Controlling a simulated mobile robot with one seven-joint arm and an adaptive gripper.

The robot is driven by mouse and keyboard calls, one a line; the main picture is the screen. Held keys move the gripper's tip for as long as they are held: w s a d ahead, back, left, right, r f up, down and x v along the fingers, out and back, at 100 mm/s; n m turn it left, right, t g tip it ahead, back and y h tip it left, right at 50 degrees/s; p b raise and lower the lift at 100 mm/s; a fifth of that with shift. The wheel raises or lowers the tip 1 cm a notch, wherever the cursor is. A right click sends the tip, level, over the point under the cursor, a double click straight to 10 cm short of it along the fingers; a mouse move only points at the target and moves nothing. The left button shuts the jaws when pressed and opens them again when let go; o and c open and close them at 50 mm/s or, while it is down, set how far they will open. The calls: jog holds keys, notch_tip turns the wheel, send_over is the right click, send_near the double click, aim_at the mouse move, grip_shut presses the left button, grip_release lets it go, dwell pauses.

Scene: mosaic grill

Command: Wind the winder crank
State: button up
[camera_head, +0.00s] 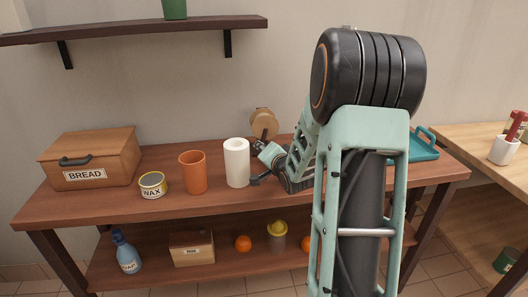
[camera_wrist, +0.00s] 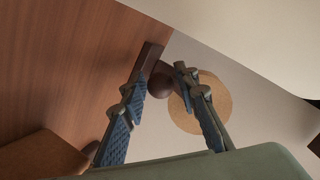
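The winder stands at the back of the wooden table. Its round tan disc (camera_head: 262,122) rises behind my gripper in the head view and also shows in the wrist view (camera_wrist: 218,103). A dark round knob (camera_wrist: 160,86), seemingly the crank handle, lies in front of the disc in the wrist view. My gripper (camera_wrist: 163,78) is open, with one blue-padded finger on each side of the knob. Whether either finger touches the knob I cannot tell. In the head view my gripper (camera_head: 258,163) is low over the table, and the winder's lower part is partly hidden.
A white cylinder (camera_head: 236,163) stands close left of my gripper. Further left are an orange cup (camera_head: 193,172), a wax tin (camera_head: 153,186) and a bread box (camera_head: 90,160). A teal tray (camera_head: 422,149) lies right, partly behind my arm. A wall shelf (camera_head: 140,28) hangs above.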

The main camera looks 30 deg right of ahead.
jog(key=shift+s, duration=0.1)
jog(key=v, duration=1.2)
jog(key=shift+r, duration=0.1)
